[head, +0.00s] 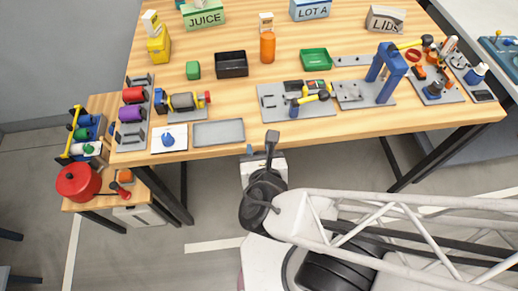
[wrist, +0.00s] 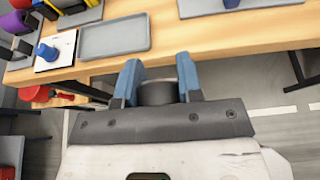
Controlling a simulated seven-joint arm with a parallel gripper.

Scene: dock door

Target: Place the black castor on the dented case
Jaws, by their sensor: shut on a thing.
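My gripper (wrist: 158,70) shows in the wrist view with its two blue fingers closed on a dark round thing, apparently the black castor (wrist: 158,93). Only part of it shows between the fingers. In the head view my gripper (head: 256,153) is just off the table's front edge, and my own arm hides most of it and what it holds. Boxes marked JUICE (head: 203,14), LOT A (head: 310,9) and LIDS (head: 385,19) stand along the back of the table. I cannot tell which thing is the dented case.
The wooden table (head: 340,95) bears a black tray (head: 232,64), a green tray (head: 316,59), an empty grey tray (head: 219,132), a blue arch (head: 387,70) and tool boards. A red pot (head: 77,182) sits on a lower stand at left. The front-middle wood is partly clear.

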